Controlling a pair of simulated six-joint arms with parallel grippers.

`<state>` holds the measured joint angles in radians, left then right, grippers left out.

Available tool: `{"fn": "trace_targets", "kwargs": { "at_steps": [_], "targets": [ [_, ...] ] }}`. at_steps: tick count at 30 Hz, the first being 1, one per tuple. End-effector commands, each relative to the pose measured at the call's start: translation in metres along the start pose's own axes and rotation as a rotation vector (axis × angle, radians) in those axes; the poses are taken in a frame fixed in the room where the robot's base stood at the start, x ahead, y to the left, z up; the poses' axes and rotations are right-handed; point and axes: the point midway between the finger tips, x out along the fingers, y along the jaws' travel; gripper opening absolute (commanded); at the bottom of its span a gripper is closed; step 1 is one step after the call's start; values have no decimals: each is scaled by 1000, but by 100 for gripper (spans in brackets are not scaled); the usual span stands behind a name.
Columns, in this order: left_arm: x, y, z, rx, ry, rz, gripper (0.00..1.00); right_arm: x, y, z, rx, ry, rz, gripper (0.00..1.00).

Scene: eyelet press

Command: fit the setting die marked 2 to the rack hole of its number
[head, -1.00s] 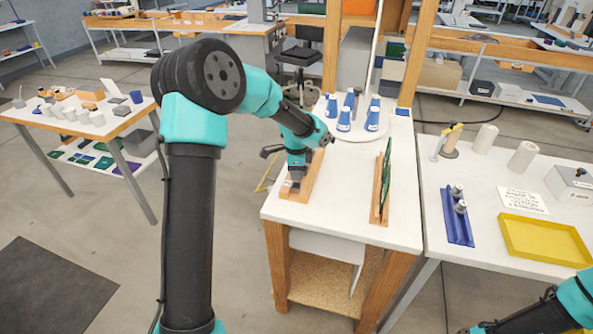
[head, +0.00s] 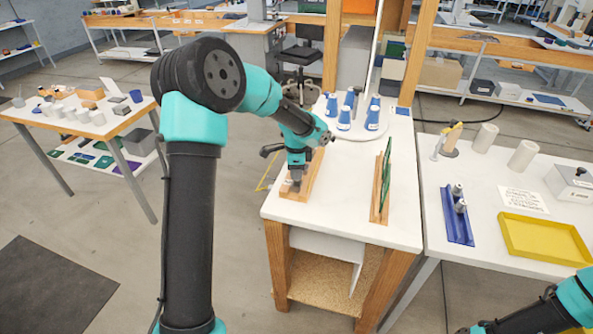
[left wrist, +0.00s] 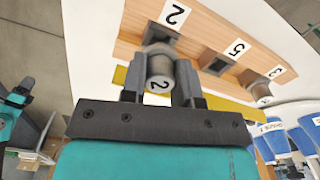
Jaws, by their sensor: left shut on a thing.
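The setting die marked 2 (left wrist: 159,80) is a grey cylinder with its number on a pale face. My left gripper (left wrist: 160,92) is shut on it, one finger on each side. The wooden rack (left wrist: 205,22) has a row of dark square holes with number labels. The die's far end is at the hole labelled 2 (left wrist: 159,34) and covers part of it; I cannot tell whether it has entered. In the head view, my left gripper (head: 296,179) is low over the rack (head: 313,172) at the table's left edge. My right gripper is out of frame.
The hole labelled 5 (left wrist: 217,63) looks empty; a grey cylinder (left wrist: 261,91) stands farther along the rack. Blue-and-white bottles (head: 344,117) stand on a round white tray behind. A wooden stand with a green panel (head: 383,185) is to the right. The white tabletop between is clear.

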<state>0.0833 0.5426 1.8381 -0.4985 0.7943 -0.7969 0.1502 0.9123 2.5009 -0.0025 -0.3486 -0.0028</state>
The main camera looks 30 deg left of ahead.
Motion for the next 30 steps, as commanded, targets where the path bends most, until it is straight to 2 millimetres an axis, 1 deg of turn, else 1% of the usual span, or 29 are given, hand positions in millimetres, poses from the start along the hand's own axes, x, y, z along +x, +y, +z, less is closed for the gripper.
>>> {"fn": "trace_targets", "kwargs": {
  "at_steps": [30],
  "targets": [
    [8, 0, 0, 0, 0, 0, 4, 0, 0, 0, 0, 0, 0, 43]
  ]
}}
